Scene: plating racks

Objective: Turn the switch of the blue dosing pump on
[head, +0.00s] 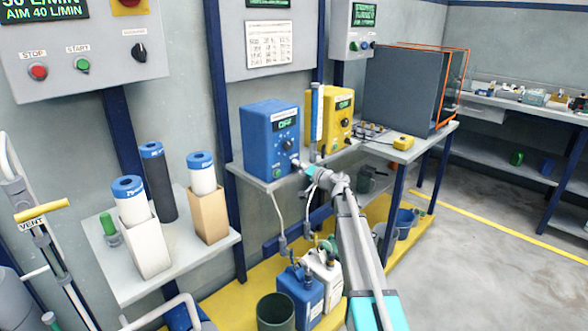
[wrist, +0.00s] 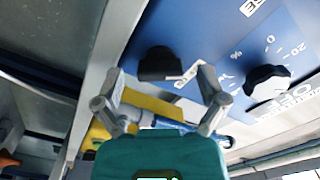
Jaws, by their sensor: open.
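The blue dosing pump (head: 262,148) stands on a grey shelf in the head view, its small green display apparently reading OFF. Its front carries a dial and small knobs. In the wrist view its blue face (wrist: 215,35) fills the top, with a black switch knob (wrist: 158,62) at the panel's lower left edge and a second black knob (wrist: 267,83) beside a number scale at right. My gripper (wrist: 160,80) is open, its fingertips on either side of the first knob; contact cannot be told. In the head view my gripper (head: 306,170) is at the pump's lower right front corner and hides that part.
A yellow pump (head: 328,136) with a lit display stands just right of the blue one. Blue (head: 290,292) and white canisters stand below, with hoses rising near my arm. A shelf with rolls is at left.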

